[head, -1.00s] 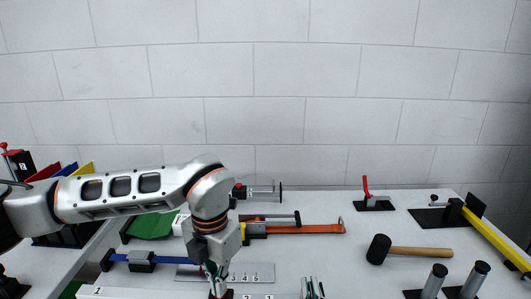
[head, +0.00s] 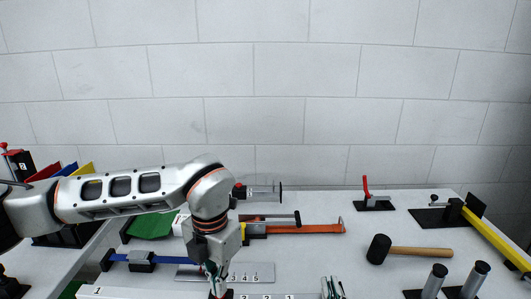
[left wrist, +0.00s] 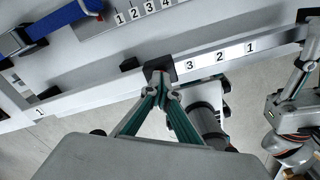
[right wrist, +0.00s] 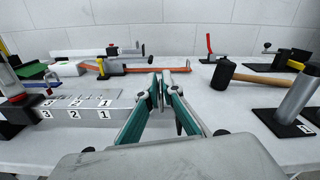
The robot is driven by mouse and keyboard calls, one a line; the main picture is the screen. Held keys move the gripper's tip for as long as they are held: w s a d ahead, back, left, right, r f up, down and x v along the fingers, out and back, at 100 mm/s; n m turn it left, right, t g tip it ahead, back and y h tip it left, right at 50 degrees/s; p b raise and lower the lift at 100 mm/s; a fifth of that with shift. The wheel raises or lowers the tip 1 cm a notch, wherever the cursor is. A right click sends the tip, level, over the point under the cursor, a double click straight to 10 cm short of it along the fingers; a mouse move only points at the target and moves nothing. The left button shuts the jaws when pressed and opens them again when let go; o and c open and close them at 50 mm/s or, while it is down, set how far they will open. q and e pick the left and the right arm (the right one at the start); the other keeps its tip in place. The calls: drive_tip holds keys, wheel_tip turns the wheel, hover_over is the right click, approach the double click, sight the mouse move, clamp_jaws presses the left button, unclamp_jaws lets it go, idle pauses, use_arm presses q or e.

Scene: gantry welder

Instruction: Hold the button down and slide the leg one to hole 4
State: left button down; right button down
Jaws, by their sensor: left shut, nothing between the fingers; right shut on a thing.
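The leg shows as a silver bar (left wrist: 278,38) marked 3, 2 and 1, sticking out of a black collar (left wrist: 163,64) at the end of a long tube (left wrist: 100,88). The bar also shows in the right wrist view (right wrist: 97,118). No 4 shows on it. My left gripper (left wrist: 160,90) is shut, with its tips down at the collar; the button is hidden there. In the head view my left gripper (head: 217,288) covers the collar. My right gripper (right wrist: 161,92) is shut on the outer end of the leg, right of the 1 mark.
A separate numbered plate (head: 230,273) and a blue strap (head: 125,258) lie behind the leg. An orange clamp (head: 310,228), a mallet (head: 380,249) and metal posts (head: 434,280) are on the table.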

use_arm(q)
drive_tip(key=shift+f, duration=0.1)
use_arm(e)
drive_tip(key=shift+d+f, duration=0.1)
drive_tip(key=shift+d, duration=1.2)
use_arm(q)
drive_tip(key=shift+r, duration=3.1)
wheel_tip(320, 180, up, 12)
